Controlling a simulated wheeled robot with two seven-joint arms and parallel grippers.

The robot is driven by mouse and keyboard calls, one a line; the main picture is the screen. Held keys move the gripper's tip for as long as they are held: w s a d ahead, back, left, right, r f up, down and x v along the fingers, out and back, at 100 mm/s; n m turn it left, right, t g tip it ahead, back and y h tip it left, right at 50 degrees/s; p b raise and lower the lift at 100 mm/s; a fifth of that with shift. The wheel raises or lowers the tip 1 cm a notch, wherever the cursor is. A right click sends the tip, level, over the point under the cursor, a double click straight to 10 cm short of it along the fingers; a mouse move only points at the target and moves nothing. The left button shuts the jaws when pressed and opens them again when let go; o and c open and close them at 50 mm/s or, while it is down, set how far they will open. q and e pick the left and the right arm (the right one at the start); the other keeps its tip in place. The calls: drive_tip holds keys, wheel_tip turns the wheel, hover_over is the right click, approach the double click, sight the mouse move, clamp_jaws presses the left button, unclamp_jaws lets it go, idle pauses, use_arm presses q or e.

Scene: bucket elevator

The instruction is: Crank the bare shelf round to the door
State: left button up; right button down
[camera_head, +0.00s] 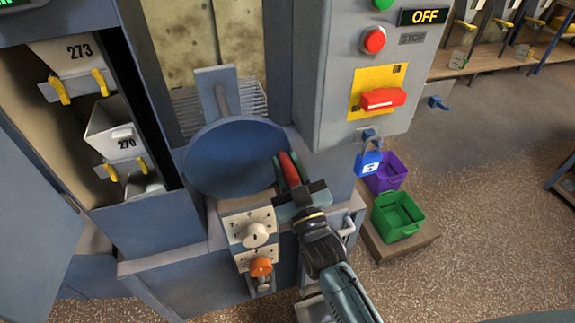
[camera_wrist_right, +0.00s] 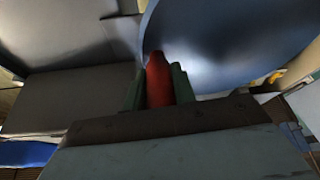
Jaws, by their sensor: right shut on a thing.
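A blue round crank wheel (camera_head: 225,158) with a red handle (camera_head: 289,168) sits on the front of the blue machine. My right gripper (camera_head: 287,178) is shut on the red handle, at the wheel's right side. In the right wrist view the red handle (camera_wrist_right: 158,82) stands between the fingers, with the wheel (camera_wrist_right: 225,40) behind it. At the left is a tall opening with white buckets numbered 273 (camera_head: 72,55) and 270 (camera_head: 112,128); a third bucket (camera_head: 145,184) shows partly below. No bare shelf is seen in the opening. The door (camera_head: 35,225) stands open at the left. My left gripper is out of view.
Below the wheel is a panel with a white knob (camera_head: 255,235) and an orange knob (camera_head: 261,267). Purple (camera_head: 384,172) and green (camera_head: 398,216) crates stand at right.

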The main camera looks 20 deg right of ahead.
sight(223, 128)
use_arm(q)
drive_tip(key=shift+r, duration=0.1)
